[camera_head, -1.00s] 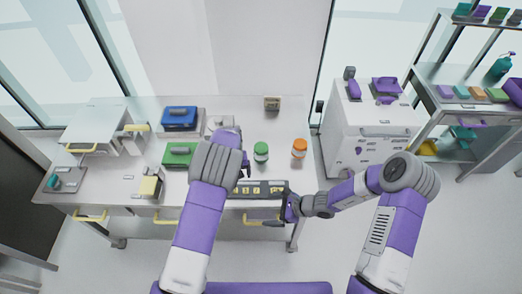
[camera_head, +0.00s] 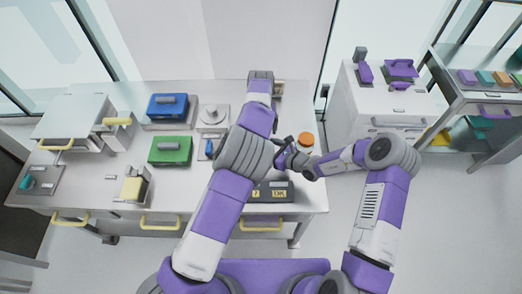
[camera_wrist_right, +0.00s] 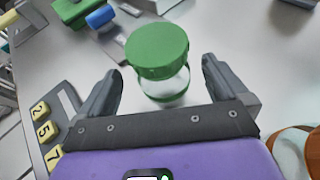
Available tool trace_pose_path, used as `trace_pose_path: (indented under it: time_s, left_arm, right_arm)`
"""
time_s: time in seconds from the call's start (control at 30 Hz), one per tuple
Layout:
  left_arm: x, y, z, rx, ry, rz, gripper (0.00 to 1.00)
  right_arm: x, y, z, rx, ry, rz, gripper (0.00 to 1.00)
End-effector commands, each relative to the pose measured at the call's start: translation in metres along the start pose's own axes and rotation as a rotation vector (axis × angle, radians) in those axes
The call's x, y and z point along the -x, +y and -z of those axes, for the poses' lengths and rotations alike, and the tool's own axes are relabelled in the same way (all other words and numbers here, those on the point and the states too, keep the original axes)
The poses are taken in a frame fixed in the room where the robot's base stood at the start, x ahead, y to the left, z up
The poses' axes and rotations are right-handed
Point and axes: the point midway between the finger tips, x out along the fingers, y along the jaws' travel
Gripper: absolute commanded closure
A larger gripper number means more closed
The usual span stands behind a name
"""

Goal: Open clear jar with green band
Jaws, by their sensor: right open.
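The clear jar with a green lid and a green band (camera_wrist_right: 165,82) stands upright on the table in the right wrist view. My right gripper (camera_wrist_right: 163,88) is open, with one finger on each side of the jar, pointing toward it; no contact shows. In the head view my right gripper (camera_head: 283,150) is over the table beside the orange-lidded jar, and the green-lidded jar is hidden behind my arms. My left arm reaches across the table toward its back edge; its fingers are hidden.
The orange-lidded jar (camera_head: 306,140) stands close to my right gripper. A green box (camera_head: 170,150), a blue box (camera_head: 168,106) and a blue-handled item (camera_head: 209,147) sit left of my left arm.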

Motion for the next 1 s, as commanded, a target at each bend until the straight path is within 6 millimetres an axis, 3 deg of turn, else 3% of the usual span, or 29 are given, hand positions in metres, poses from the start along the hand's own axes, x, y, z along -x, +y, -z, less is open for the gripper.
trace_pose_path:
  time_s: [0.2, 0.5, 1.0]
  left_arm:
    - [0.0, 0.0, 0.0, 0.0, 0.0, 0.0, 0.13]
    - [0.0, 0.0, 0.0, 0.0, 0.0, 0.0, 0.13]
    - [0.0, 0.0, 0.0, 0.0, 0.0, 0.0, 0.13]
  right_arm:
    - [-0.021, 0.0, 0.0, 0.001, 0.001, -0.001, 0.0]
    - [-0.023, 0.0, 0.0, 0.0, 0.001, -0.001, 0.0]
    - [-0.023, 0.0, 0.001, 0.001, 0.001, -0.001, 0.75]
